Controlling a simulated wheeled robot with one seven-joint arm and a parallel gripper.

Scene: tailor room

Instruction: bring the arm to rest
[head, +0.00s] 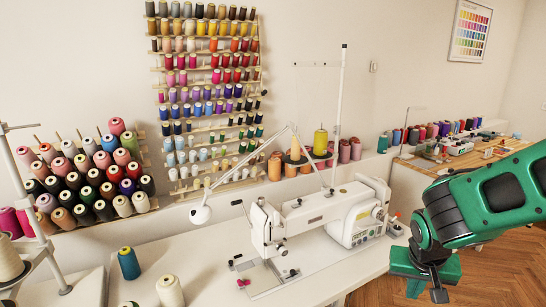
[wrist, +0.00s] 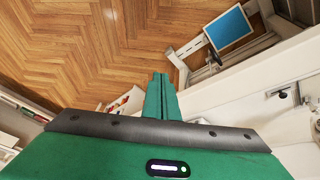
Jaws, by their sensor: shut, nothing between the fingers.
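My gripper (wrist: 160,78) shows in the wrist view with its two green fingers together and nothing between them. Past the fingertips there is wooden floor. In the head view my green and black arm (head: 490,200) comes in from the right edge and bends downward beside the right end of the white sewing table (head: 215,265). No object is held.
A white sewing machine (head: 325,220) stands on the table, left of my arm. Thread cones (head: 128,264) stand at the table's left. A wooden worktable (head: 465,155) is behind my arm. Open wooden floor (wrist: 80,50) lies past the gripper; a blue panel (wrist: 229,27) is at upper right.

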